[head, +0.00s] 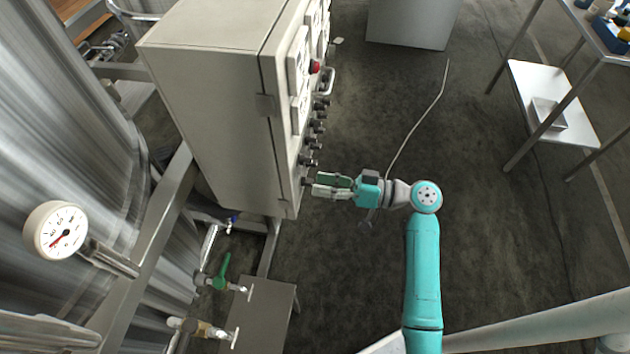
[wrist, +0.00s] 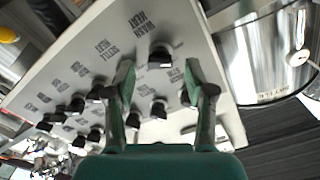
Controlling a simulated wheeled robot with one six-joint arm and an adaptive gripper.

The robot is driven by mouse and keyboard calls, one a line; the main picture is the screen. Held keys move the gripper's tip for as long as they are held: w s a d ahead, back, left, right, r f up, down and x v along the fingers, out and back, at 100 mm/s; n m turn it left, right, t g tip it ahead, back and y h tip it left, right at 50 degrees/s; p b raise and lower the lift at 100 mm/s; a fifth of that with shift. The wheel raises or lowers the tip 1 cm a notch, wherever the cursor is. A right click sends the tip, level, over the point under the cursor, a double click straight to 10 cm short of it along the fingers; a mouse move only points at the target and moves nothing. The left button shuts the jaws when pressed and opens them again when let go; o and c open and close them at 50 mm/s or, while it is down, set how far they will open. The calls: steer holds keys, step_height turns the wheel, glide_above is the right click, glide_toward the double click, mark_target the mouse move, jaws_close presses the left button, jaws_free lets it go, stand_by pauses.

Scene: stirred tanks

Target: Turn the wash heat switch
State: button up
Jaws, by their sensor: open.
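The panel face (wrist: 185,25) of the grey cabinet (head: 215,110) carries several black rotary knobs with small labels, upside down in the wrist view. The black knob (wrist: 160,55) at the end of the rows lies between my fingertips. My gripper (wrist: 158,72) is open, one finger on each side of this knob, with no clear contact. In the head view my gripper (head: 312,186) points left at the lowest knob (head: 305,182), partly hiding it.
A red button (head: 315,66) and a metal handle (head: 327,80) stick out higher on the panel. More knobs (head: 311,145) lie close to my gripper. A gauge (head: 56,230) and green-handled valve (head: 222,272) are at left. Open floor (head: 480,230) lies to the right.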

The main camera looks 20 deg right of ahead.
mark_target(307, 182)
steer(key=shift+x, duration=1.2)
steer(key=shift+c, duration=0.2)
jaws_close()
steer(key=shift+m, duration=3.8)
